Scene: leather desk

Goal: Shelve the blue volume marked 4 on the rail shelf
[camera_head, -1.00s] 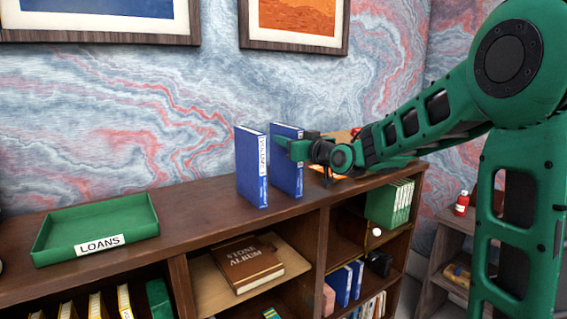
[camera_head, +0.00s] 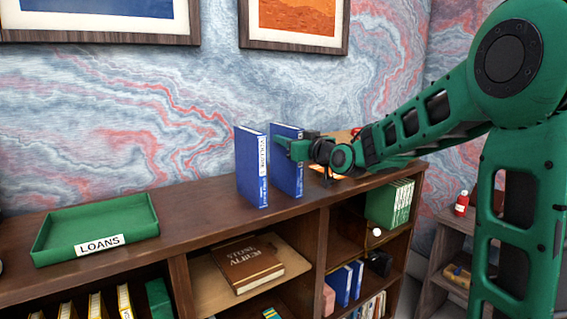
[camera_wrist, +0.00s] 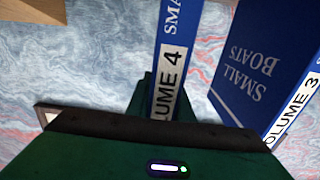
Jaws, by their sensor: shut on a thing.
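The blue volume 4 (camera_head: 287,178) stands upright on top of the wooden bookcase. In the wrist view its spine (camera_wrist: 172,65) reads "VOLUME 4". My gripper (camera_head: 290,149) reaches it from the right and is shut on its upper part. A second blue book, volume 3 (camera_head: 250,170), stands upright just to the left with a gap between them. In the wrist view its "SMALL BOATS" cover (camera_wrist: 262,62) faces volume 4. I cannot make out a rail in these views. Whether volume 4's bottom touches the wood is hard to tell.
A green LOANS tray (camera_head: 98,253) sits on the bookcase top (camera_head: 190,213) at the left, with bare wood between it and the books. Below are a brown stone album (camera_head: 245,262), green books (camera_head: 390,205) and more blue books (camera_head: 343,285). A patterned wall rises behind.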

